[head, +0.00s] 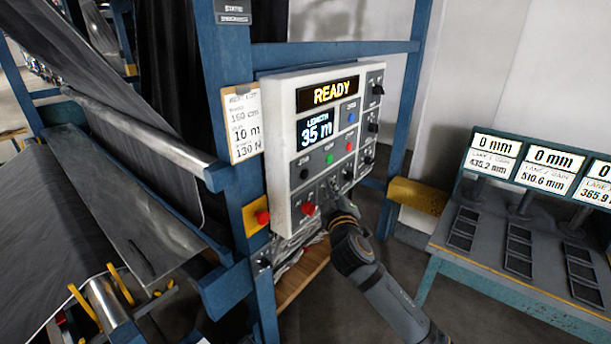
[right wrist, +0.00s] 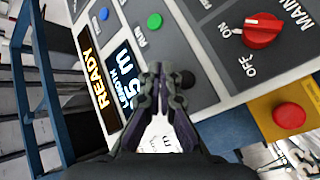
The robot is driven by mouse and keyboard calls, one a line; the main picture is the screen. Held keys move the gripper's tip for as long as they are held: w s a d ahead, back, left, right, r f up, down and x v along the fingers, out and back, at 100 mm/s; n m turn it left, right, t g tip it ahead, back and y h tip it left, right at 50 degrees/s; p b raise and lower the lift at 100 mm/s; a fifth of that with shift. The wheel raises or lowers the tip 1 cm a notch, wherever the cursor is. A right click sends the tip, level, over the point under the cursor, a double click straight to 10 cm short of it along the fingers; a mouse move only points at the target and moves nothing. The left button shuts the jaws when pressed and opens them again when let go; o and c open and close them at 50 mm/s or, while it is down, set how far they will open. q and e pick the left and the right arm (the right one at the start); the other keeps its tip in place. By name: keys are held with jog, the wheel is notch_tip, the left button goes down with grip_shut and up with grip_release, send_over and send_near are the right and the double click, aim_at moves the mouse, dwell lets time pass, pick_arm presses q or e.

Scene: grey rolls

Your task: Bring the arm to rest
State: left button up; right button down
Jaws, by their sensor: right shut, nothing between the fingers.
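My right arm comes in from the lower right in the head view. My right gripper (head: 330,190) is at the lower part of the white control panel (head: 289,190). In the right wrist view its fingertips (right wrist: 167,78) are together and empty, close to a small black knob (right wrist: 188,79). I cannot tell whether they touch the panel. The display (head: 331,94) reads READY and the length screen (head: 316,130) reads 35 m. The red main switch (right wrist: 262,30) has ON and OFF marks beside it. My left gripper is not in view.
A blue frame post (head: 232,90) stands left of the panel. A grey roll machine (head: 110,200) fills the left. A bench with gauges (head: 500,240) stands right. Open floor lies between panel and bench.

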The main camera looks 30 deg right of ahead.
jog(key=s+d+f+g+y+b, duration=0.1)
jog(key=d+f+g, duration=0.15)
jog(key=f, duration=1.55)
jog(key=s+d+f+g+y+b, duration=0.15)
jog(key=f+g, duration=0.25)
jog(key=f, duration=1.3)
jog(key=s+a+f+m+g+b, duration=0.1)
jog(key=s+f, duration=0.2)
jog(key=f, duration=0.4)
jog(key=s+a+f+m+g, duration=0.1)
jog(key=s+f, duration=0.2)
jog(key=f, duration=0.3)
jog(key=s+a+f+g+y+b, duration=0.1)
jog(key=s+a+f+g+y, duration=0.25)
jog(key=s+f, duration=1.2)
jog(key=s+a+f+m+g, duration=0.1)
jog(key=s+a+f, duration=0.1)
jog(key=s+f, duration=0.2)
jog(key=s+a+f+m+g+b, duration=0.1)
jog(key=s+a+f, duration=0.2)
jog(key=s, duration=0.8)
jog(key=s+a+f+m+g, duration=0.1)
jog(key=s+a+f+g, duration=0.1)
jog(key=s+f, duration=0.4)
jog(key=shift+s+a+f+y+b, duration=0.3)
jog(key=shift+s+f+b, duration=0.1)
jog(key=shift+s, duration=0.8)
jog(key=shift+w, duration=0.1)
